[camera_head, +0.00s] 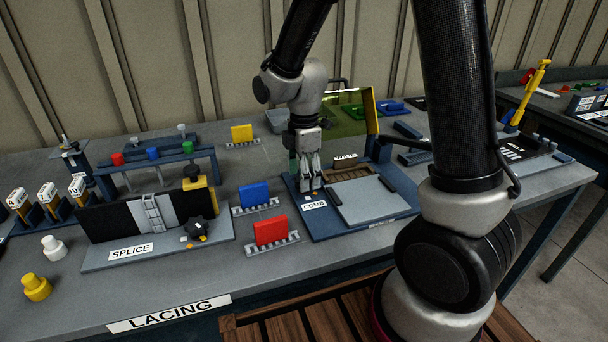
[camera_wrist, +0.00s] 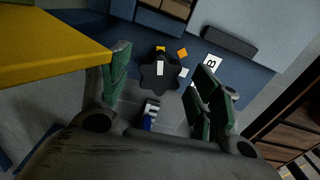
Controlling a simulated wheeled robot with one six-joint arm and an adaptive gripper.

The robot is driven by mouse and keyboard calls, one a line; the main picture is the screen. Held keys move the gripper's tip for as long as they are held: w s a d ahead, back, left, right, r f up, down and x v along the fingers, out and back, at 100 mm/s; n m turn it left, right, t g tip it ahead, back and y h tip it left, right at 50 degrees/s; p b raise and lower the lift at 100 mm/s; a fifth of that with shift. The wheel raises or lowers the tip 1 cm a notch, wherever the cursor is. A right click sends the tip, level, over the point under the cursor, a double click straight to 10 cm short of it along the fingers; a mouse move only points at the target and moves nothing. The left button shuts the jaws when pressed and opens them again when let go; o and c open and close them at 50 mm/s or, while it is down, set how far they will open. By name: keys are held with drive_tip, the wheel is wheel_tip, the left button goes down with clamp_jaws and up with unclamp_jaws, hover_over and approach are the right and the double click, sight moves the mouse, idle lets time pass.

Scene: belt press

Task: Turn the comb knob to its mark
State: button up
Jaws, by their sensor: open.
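The comb knob (camera_wrist: 152,80) is a dark lobed knob with a white pointer line on its top, seen in the wrist view. Orange and yellow marks (camera_wrist: 182,53) and a small white mark (camera_wrist: 184,72) lie on the blue plate beside it. My gripper (camera_wrist: 162,84) is open, with its green-padded fingers on either side of the knob in this view; I cannot tell whether they touch it. In the head view my gripper (camera_head: 307,182) points down at the left part of the COMB station (camera_head: 330,230), and its fingers largely hide the knob.
A yellow-edged tinted guard (camera_head: 371,115) stands behind the COMB station; a yellow edge (camera_wrist: 45,50) cuts into the wrist view. Red (camera_head: 270,231) and blue (camera_head: 254,195) blocks on grey combs stand to the left. The SPLICE station (camera_head: 100,262) is farther left.

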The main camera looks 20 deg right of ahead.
drive_tip(key=shift+f, duration=0.2)
drive_tip(key=shift+c, duration=0.4)
drive_tip(key=c, duration=0.9)
drive_tip(key=shift+c, duration=0.2)
